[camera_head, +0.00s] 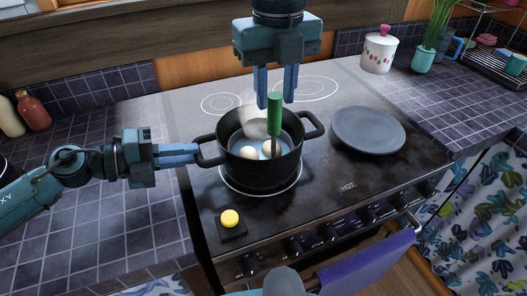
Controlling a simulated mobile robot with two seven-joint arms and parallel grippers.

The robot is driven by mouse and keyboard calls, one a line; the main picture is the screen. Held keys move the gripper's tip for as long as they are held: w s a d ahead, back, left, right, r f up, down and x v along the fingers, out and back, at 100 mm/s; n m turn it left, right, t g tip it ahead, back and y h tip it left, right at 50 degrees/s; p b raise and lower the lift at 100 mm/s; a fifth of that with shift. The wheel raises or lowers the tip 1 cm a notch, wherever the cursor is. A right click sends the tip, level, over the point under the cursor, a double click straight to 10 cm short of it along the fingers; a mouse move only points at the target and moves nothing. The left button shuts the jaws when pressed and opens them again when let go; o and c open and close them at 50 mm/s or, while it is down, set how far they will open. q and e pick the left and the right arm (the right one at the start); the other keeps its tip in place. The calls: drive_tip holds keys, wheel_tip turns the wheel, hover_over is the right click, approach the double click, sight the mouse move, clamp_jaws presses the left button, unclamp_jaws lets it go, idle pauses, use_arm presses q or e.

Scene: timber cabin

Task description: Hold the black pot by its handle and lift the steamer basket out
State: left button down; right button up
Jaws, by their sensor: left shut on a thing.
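The black pot (262,172) stands on the front left burner of the stove. My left gripper (198,155) is shut on the pot's left handle. The steamer basket (283,150) sits inside the pot, mostly hidden by its wall. Its upright green handle (274,115) rises above the rim. Pale rounded things (248,153) show inside, with a whitish haze above them. My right gripper (276,104) points down over the pot. Its fingers are apart, with the top of the green handle around their tips. I cannot tell whether they touch it.
A grey round plate or lid (368,131) lies on the stove right of the pot. A yellow round thing on a dark square (230,218) is at the front left. A white canister (379,52) and a potted plant (424,58) stand at the back right. The left counter is mostly clear.

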clamp_jaws()
wheel_tip(320, 180, up, 13)
drive_tip(key=shift+f, duration=0.2)
idle(1.6)
use_arm(q)
drive_tip(key=c, duration=1.3)
unclamp_jaws()
drive_tip(key=v, duration=0.7)
drive_tip(key=shift+s+a+f, duration=0.1)
drive_tip(key=shift+s+a, duration=0.05)
drive_tip(key=shift+a, duration=0.15)
drive_tip(key=shift+v, duration=2.2)
